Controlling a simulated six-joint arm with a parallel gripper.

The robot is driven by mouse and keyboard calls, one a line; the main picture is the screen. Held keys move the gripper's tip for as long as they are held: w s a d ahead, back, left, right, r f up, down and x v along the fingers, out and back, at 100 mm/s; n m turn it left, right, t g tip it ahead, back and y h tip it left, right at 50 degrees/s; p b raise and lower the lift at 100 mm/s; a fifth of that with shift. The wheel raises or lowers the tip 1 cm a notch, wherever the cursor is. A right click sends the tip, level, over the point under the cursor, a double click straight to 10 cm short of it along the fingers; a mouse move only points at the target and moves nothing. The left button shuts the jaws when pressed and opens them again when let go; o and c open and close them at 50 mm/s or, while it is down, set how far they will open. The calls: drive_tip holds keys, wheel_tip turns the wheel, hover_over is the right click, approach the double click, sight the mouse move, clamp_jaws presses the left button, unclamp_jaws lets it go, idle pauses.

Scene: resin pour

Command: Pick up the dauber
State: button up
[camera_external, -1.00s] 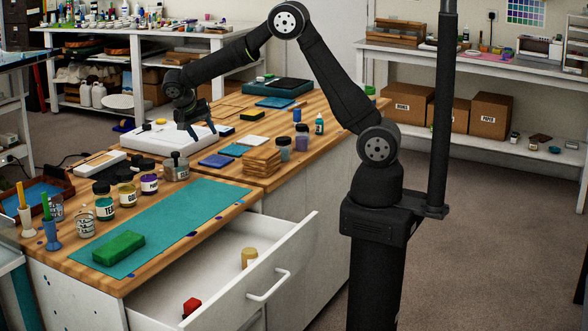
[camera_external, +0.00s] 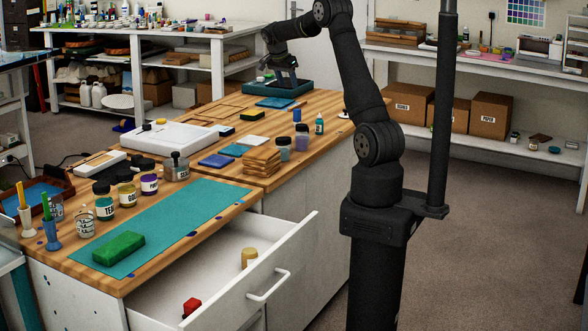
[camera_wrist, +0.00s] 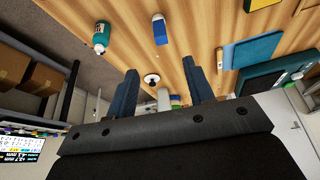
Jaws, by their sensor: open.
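My gripper (camera_external: 284,82) is open and empty above the far end of the wooden bench, by the teal tray. Its two blue-grey fingers stand apart in the wrist view (camera_wrist: 160,88). A small round thing with a dark top and pale rim, perhaps the dauber (camera_wrist: 151,78), lies on the wood beyond the fingers, in line with the gap between them and apart from them. A small dark-and-white thing (camera_external: 345,113) at the bench's right edge in the external view may be the same one; I cannot tell for sure.
A teal bottle (camera_wrist: 102,38) and a blue-and-white piece (camera_wrist: 160,29) stand near it. The teal tray (camera_external: 303,90) is at the bench's far end. Jars (camera_external: 302,139), wooden tiles (camera_external: 262,161) and a white device (camera_external: 170,137) are nearer. The drawer (camera_external: 268,285) is open.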

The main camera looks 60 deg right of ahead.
sight(298, 116)
drive_tip(key=x, duration=1.7)
drive_tip(key=shift+s+d+f, duration=0.1)
drive_tip(key=shift+d, duration=0.15)
drive_tip(key=c, duration=1)
